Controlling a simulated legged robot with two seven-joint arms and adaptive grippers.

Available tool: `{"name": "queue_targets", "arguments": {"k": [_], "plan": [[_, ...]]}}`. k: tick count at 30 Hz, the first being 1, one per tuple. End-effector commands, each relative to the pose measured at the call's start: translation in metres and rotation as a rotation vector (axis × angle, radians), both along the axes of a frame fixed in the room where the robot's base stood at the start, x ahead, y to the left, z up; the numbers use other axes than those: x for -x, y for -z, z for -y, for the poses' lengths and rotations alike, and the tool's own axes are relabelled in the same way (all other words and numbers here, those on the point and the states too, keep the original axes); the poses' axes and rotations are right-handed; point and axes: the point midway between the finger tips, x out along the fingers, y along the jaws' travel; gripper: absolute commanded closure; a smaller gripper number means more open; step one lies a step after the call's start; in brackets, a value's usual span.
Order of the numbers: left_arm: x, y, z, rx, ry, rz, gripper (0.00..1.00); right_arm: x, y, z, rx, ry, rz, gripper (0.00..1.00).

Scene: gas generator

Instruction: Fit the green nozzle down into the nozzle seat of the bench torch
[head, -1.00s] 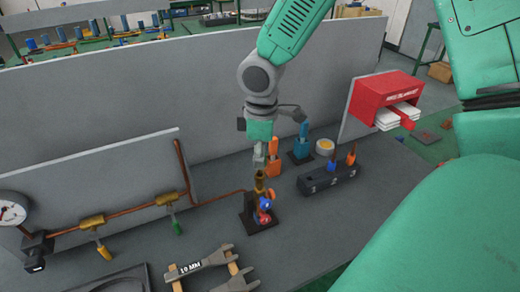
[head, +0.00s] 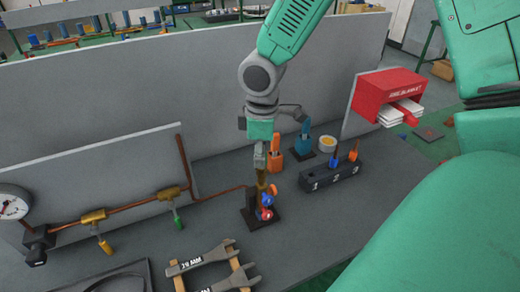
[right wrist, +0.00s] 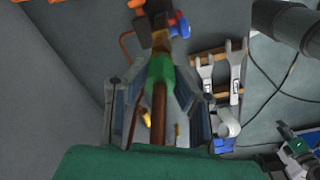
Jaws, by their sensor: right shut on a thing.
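The bench torch (head: 264,206) stands on a small dark base in the middle of the bench, with red and blue knobs and a brass upper part. My right gripper (head: 261,166) points down from above, directly over the torch's upper part. In the right wrist view the gripper (right wrist: 160,75) is shut on the green nozzle (right wrist: 160,70), which has a long copper-coloured stem (right wrist: 160,112). The nozzle's far end overlaps the torch's top in that view. I cannot tell whether it touches or sits in the seat, which is hidden. My left gripper is not in view.
A black numbered holder (head: 332,175) stands to the right, with orange and blue torches (head: 276,156) behind. Wrenches (head: 212,262) lie in front. A copper pipe with valves (head: 94,217) runs left. A grey panel (head: 200,90) closes the back.

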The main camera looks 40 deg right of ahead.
Motion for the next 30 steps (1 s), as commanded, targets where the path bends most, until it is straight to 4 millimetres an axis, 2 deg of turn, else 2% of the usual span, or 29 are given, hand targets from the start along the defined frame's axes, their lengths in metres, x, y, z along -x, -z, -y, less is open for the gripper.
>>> {"name": "queue_targets", "arguments": {"k": [18,19,21,30], "plan": [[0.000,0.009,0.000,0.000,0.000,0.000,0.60,0.000,0.016,0.000,0.000,0.000,0.000,1.00],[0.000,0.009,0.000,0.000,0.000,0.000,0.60,0.000,0.016,0.000,0.000,0.000,0.000,0.76],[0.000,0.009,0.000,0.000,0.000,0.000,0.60,0.000,0.015,0.000,0.000,0.000,0.000,0.55],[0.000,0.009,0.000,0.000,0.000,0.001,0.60,0.000,0.015,0.000,0.000,0.000,0.000,0.55]]}}
